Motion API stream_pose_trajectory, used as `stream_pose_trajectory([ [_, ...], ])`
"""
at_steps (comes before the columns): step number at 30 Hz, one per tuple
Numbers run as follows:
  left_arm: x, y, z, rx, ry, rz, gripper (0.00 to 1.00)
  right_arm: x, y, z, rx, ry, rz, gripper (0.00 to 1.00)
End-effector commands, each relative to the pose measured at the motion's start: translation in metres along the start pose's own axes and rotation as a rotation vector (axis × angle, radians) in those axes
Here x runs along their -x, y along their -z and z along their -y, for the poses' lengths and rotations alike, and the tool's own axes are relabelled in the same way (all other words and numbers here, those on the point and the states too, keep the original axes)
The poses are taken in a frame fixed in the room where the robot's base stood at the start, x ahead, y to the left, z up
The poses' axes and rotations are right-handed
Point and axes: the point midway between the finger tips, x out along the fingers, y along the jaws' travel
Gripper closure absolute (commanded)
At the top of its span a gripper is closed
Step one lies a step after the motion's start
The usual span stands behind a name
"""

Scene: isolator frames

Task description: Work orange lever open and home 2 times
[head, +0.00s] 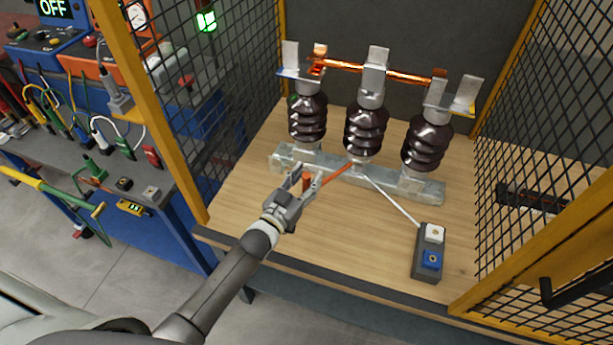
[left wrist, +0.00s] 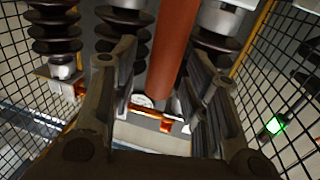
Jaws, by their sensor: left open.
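The orange lever (head: 336,174) slants down toward me from the base of the middle insulator. Its near end stands at my left gripper (head: 306,180), between the fingers. In the left wrist view the lever (left wrist: 173,48) runs between the open fingers of my left gripper (left wrist: 158,62), nearer the right one. I cannot tell whether either finger touches it. A copper bar (head: 408,77) spans the tops of three dark brown insulators (head: 366,128), from the left clip to the right clip. My right gripper is not in view.
The insulators stand on a grey metal rail (head: 415,187) on a wooden bench (head: 330,235). A box with white and blue buttons (head: 428,250) sits at the front right. Yellow-framed mesh walls (head: 135,85) flank the bench. The front left of the bench is clear.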

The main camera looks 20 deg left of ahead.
Motion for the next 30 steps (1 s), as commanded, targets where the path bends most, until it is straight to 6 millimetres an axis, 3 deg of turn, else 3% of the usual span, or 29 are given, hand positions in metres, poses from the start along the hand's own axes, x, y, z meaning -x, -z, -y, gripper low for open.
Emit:
stream_pose_trajectory([
  [11,-0.0044,-0.0001,-0.0002,0.001,0.0,0.0,0.57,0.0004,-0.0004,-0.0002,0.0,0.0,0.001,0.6],
  [21,-0.0042,0.0,-0.0001,0.001,0.0,0.0,1.0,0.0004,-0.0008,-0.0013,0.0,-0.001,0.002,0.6],
  [30,-0.0041,0.0,-0.0005,0.002,0.003,0.0,1.0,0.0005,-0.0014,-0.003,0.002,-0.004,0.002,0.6],
])
